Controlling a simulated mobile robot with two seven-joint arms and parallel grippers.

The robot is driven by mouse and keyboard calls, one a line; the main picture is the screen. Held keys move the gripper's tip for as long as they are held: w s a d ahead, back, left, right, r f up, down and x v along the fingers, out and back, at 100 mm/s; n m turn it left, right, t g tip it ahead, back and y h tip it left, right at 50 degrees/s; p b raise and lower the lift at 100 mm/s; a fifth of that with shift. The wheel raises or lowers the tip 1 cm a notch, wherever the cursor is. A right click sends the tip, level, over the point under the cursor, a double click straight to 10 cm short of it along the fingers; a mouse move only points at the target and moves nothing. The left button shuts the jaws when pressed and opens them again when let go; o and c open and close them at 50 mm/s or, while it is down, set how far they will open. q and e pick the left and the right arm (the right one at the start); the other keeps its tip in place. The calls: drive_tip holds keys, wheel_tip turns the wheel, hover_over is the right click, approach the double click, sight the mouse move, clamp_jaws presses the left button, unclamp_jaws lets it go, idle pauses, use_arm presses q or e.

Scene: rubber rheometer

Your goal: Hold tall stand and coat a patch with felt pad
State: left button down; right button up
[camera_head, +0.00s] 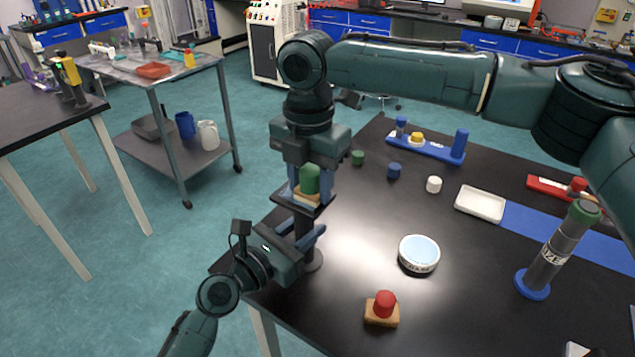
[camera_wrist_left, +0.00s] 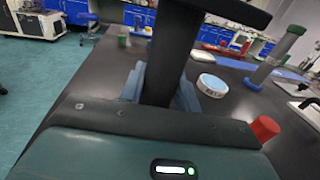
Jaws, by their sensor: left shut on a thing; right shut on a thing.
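The tall stand has a dark post (camera_head: 303,222), a round base and a small flat top plate (camera_head: 318,205), near the left edge of the black table. My left gripper (camera_head: 300,236) is shut around the post; the post also shows between its fingers in the left wrist view (camera_wrist_left: 172,55). My right gripper (camera_head: 309,188) points down over the plate, shut on a pad with a green knob (camera_head: 309,178) and a tan base. The pad is at the top plate; I cannot tell whether it touches. The patch is not distinguishable.
A white dish with light-blue contents (camera_head: 419,250) and a red-knobbed tan block (camera_head: 382,308) stand right of the stand. Behind are small green, blue and white pieces, a blue rack (camera_head: 425,147) and a white tray (camera_head: 480,203). A tall grey cylinder (camera_head: 556,248) stands at right.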

sight(284, 187)
drive_tip(key=shift+w+a, duration=0.8)
drive_tip(key=shift+a, duration=0.35)
drive_tip(key=shift+w+a, duration=0.75)
drive_tip(key=shift+a, duration=0.35)
wheel_tip(284, 187, up, 8)
drive_tip(key=shift+r, duration=0.15)
drive_tip(key=shift+d, duration=0.1)
use_arm(q)
drive_tip(key=c, duration=0.9)
unclamp_jaws()
drive_tip(key=shift+c, duration=0.2)
drive_tip(key=v, duration=1.2)
